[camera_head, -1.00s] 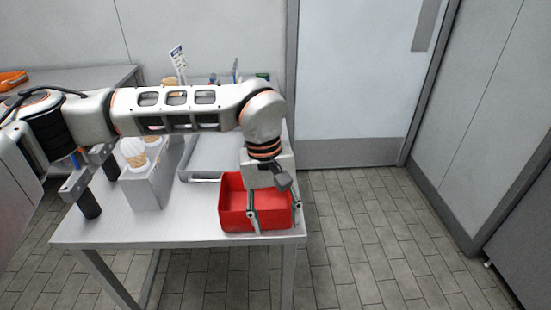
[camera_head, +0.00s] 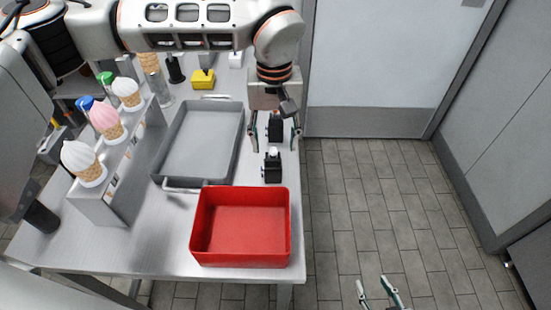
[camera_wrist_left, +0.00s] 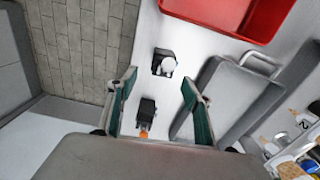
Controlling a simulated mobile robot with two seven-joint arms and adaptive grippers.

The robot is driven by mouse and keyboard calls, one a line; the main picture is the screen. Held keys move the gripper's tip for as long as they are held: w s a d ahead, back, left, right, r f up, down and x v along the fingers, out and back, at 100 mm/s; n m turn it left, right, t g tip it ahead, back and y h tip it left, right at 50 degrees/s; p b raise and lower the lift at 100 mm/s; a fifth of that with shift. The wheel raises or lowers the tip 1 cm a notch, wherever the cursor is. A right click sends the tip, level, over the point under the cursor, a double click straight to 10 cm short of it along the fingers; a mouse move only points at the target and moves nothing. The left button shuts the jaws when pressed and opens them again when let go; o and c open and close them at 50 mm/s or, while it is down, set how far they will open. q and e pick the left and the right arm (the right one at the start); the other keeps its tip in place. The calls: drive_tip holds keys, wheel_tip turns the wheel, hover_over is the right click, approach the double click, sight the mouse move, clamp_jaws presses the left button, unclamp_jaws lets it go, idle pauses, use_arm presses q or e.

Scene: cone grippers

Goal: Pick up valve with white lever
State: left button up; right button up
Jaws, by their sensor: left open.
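The valve with the white lever (camera_head: 272,168) is a small black block with a white top, standing on the table's right side behind the red bin. It also shows in the left wrist view (camera_wrist_left: 164,64). A second black valve (camera_head: 274,129) stands just behind it; in the left wrist view it shows an orange part (camera_wrist_left: 146,112). My left gripper (camera_head: 274,144) is open and empty, its fingers on either side of the second valve. In the wrist view the white-lever valve lies just beyond its fingertips (camera_wrist_left: 158,80). My right gripper (camera_head: 377,286) is open and empty at the bottom edge.
The red bin (camera_head: 240,257) is at the table's front right. A grey tray (camera_head: 197,142) lies left of the valves. A metal holder (camera_head: 112,195) with several ice-cream cones stands further left. A yellow object (camera_head: 203,79) is behind. Floor is clear at right.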

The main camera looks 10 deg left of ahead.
sight(273, 163)
use_arm(q)
drive_tip(key=f, duration=0.3)
drive_tip(key=s+f, duration=0.1)
drive_tip(key=f, duration=0.2)
drive_tip(key=shift+s+a+f, duration=0.1)
drive_tip(key=shift+f, duration=0.4)
drive_tip(key=c, duration=1.3)
